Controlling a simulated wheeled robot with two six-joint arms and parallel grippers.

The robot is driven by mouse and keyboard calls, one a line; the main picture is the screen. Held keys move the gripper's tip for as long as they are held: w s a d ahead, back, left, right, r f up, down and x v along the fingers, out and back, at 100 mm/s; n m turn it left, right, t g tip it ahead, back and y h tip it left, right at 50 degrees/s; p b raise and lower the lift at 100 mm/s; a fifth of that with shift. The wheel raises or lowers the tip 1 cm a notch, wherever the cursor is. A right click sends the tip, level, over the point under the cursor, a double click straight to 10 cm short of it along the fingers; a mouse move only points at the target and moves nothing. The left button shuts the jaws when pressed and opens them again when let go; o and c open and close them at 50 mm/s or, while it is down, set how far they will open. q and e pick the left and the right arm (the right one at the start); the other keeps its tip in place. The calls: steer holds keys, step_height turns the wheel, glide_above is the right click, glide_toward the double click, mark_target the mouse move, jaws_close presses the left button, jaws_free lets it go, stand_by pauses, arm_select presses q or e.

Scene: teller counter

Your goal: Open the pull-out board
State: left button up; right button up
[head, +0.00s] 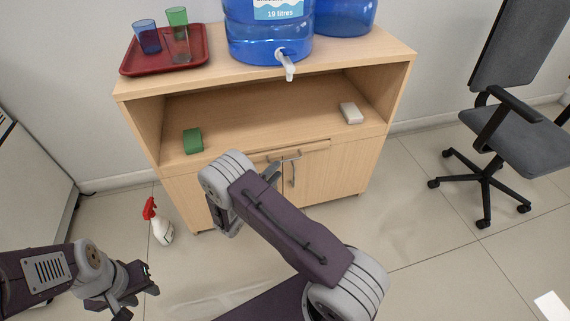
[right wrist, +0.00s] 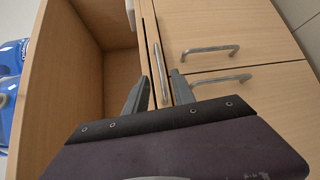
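The pull-out board (head: 315,145) is a thin wooden strip under the open shelf of the cabinet, above the doors. It looks shut or nearly flush. Its grey bar handle (right wrist: 158,66) shows in the right wrist view, running along the strip. My right gripper (right wrist: 160,92) is open, with one finger on each side of the handle's near end; I cannot tell whether they touch it. In the head view my right arm hides most of that gripper and part of the board. My left gripper (head: 136,291) is open and empty, low at the left, away from the cabinet.
Two cabinet doors with bar handles (head: 292,172) sit below the board. A green block (head: 193,141) and a white block (head: 351,113) lie on the shelf. A red tray (head: 135,67) with cups and blue water containers (head: 262,42) stand on top. A spray bottle (head: 161,230) stands on the floor.

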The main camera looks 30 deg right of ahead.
mark_target(286, 160)
steer(key=b+x, duration=0.2)
steer(key=x, duration=0.5)
steer(key=shift+w+d+f, duration=0.1)
steer(key=shift+d, duration=0.1)
jaws_close()
stand_by(1.0)
